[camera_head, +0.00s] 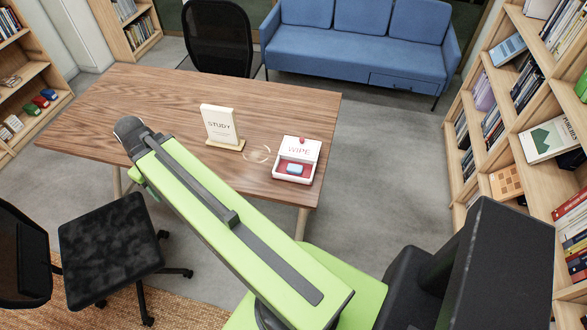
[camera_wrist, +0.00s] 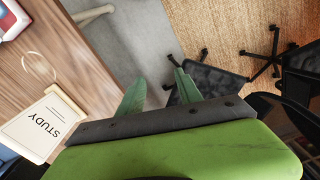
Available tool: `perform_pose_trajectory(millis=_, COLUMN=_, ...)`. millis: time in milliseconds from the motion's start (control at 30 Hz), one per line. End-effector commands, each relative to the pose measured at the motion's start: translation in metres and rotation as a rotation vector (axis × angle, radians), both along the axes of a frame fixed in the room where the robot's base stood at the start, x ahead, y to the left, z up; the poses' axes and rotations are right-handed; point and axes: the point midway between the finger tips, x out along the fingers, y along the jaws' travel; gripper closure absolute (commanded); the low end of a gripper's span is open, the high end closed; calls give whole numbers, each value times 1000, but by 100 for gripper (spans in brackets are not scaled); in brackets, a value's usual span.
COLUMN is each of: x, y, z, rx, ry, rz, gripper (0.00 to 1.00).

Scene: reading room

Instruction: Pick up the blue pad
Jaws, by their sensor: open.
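The blue pad (camera_head: 295,169) lies in the open white box (camera_head: 280,173) near the right end of the wooden table. The box has a red inside and a raised lid marked WIPE. In the wrist view only a corner of the box (camera_wrist: 14,22) shows at the top left. My gripper (camera_wrist: 160,73) has its two green fingers apart with nothing between them. It points toward the floor and chairs beside the table, well away from the box. In the head view my arm mostly hides the gripper.
A STUDY sign (camera_head: 221,125) stands on the table (camera_head: 150,88) left of the box, with a pale ring mark (camera_head: 257,154) between them. Chairs stand at the lower left and behind the table. Bookshelves (camera_head: 520,110) line the right side. Floor right of the table is clear.

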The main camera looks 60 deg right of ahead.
Motion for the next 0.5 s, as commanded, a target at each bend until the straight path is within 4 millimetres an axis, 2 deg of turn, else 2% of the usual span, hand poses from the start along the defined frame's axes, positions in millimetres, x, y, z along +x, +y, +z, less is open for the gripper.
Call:
perform_pose_trajectory(millis=33, x=-5, y=-50, z=-2, rx=6, ry=-6, rz=2, gripper=58)
perform_pose_trajectory(millis=67, x=-11, y=-78, z=-3, rx=10, ry=-10, rz=15, gripper=58)
perform_pose_trajectory(millis=100, x=-20, y=-114, z=-3, rx=16, ry=-18, rz=36, gripper=58)
perform_pose_trajectory(millis=167, x=-40, y=-168, z=-5, rx=22, ry=-30, rz=66, gripper=58)
perform_pose_trajectory(millis=200, x=-56, y=-203, z=-5, rx=23, ry=-40, rz=85, gripper=58)
perform_pose_trajectory(millis=267, x=-85, y=-252, z=-6, rx=25, ry=-54, rz=117, gripper=58)
perform_pose_trajectory(millis=300, x=-105, y=-281, z=-7, rx=25, ry=-64, rz=137, gripper=58)
perform_pose_trajectory(millis=400, x=-157, y=-341, z=-8, rx=17, ry=-86, rz=182, gripper=58)
perform_pose_trajectory(millis=500, x=-200, y=-380, z=-8, rx=10, ry=-103, rz=217, gripper=58)
